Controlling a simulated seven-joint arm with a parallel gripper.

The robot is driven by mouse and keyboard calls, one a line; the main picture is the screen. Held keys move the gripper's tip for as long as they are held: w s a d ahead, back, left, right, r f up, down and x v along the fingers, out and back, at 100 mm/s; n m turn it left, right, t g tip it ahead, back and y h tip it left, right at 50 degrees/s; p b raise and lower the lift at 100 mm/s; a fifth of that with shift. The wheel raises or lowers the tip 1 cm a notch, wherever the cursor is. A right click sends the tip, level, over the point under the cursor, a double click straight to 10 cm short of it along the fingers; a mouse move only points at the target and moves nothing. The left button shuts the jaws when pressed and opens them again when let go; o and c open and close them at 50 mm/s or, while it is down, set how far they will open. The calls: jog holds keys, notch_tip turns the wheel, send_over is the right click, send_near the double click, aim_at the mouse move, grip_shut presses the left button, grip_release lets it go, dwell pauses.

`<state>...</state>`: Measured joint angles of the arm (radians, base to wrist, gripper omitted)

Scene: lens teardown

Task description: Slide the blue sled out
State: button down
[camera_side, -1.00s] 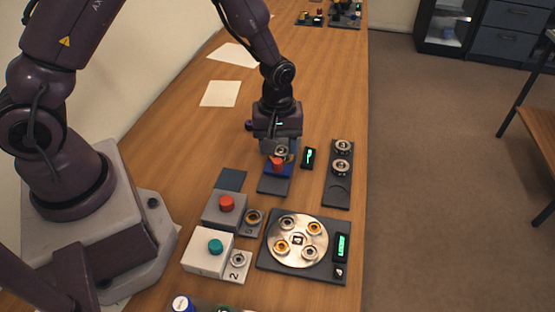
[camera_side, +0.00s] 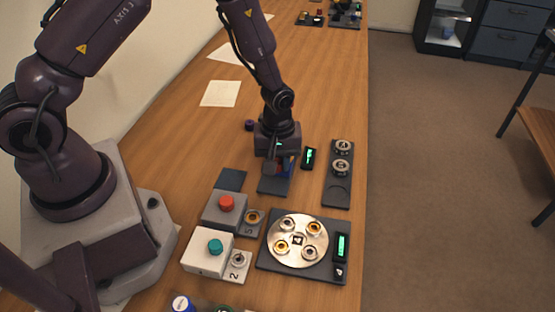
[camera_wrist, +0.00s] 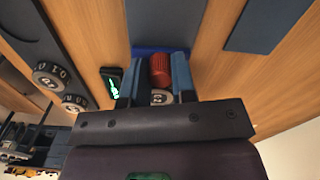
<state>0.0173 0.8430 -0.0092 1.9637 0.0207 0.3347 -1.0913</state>
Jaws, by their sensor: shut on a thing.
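The blue sled (camera_wrist: 150,49) shows as a blue strip at the end of a dark grey base in the wrist view. In the side view the sled (camera_side: 291,170) is mostly hidden behind my gripper. A ribbed red knob (camera_wrist: 160,70) stands at the sled, between the fingers. My gripper (camera_wrist: 160,78) is shut on the red knob, with one blue-grey finger on each side. A metal ring (camera_wrist: 160,97) shows partly between the fingers, closer to the palm. In the side view my gripper (camera_side: 280,166) is low over the dark grey base (camera_side: 272,187).
A small green-lit display (camera_side: 309,158) stands close right of my gripper. Nearer stand a red-button box (camera_side: 224,213), a green-button box (camera_side: 207,254) and a round metal disc (camera_side: 298,240). Table beyond my gripper is mostly clear.

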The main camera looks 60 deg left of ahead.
jog(key=shift+s+d, duration=1.8)
jog(key=shift+d, duration=0.05)
jog(key=c, duration=0.9)
grip_release()
jog(key=shift+a, duration=0.1)
jog(key=shift+r, duration=0.25)
notch_tip(320, 180, up, 12)
jog(key=shift+r, duration=0.25)
